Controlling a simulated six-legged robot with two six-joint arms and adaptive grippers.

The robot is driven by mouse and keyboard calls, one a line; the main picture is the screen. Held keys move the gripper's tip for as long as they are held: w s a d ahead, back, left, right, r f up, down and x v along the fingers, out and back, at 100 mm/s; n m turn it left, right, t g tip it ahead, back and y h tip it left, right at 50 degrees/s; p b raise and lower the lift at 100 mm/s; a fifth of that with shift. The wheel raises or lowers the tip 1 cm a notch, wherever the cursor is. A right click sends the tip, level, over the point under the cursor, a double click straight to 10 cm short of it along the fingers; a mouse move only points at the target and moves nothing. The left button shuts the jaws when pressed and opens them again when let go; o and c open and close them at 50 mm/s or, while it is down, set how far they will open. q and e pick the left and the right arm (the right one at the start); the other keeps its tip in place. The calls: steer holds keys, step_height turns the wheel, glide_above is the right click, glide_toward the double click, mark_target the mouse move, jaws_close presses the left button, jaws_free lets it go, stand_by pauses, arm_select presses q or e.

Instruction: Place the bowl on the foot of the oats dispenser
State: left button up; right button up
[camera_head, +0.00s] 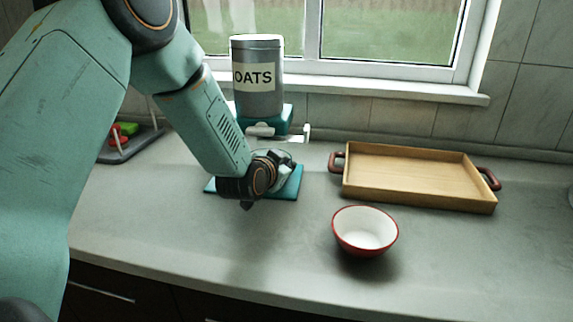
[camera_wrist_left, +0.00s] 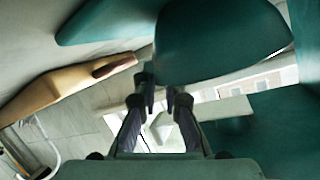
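The bowl (camera_head: 365,230), red outside and white inside, stands upright and looks empty on the counter, right of my left gripper. The oats dispenser (camera_head: 257,85) has a grey canister labelled OATS, a teal body, a white lever at its right and a flat teal foot (camera_head: 291,188). My left gripper (camera_head: 286,158) is over the foot, below the dispenser body, and hides part of the foot. In the left wrist view its fingertips (camera_wrist_left: 160,90) stand apart with nothing seen held between them, close to teal dispenser parts. My right gripper is out of view.
A wooden tray (camera_head: 410,174) with dark red handles sits behind and right of the bowl. A grey rack (camera_head: 133,143) with red and green items is at the left. The window is behind. The counter is clear around the bowl and along its front edge.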

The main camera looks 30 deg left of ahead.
arm_select(q)
steer(key=o, duration=0.3)
steer(key=shift+o, duration=0.2)
steer(key=shift+r, duration=0.1)
steer(key=shift+s+r, duration=0.15)
steer(key=p+v, duration=0.2)
steer(key=v, duration=0.9)
steer(key=shift+s+p, duration=0.35)
steer(key=shift+p, duration=0.05)
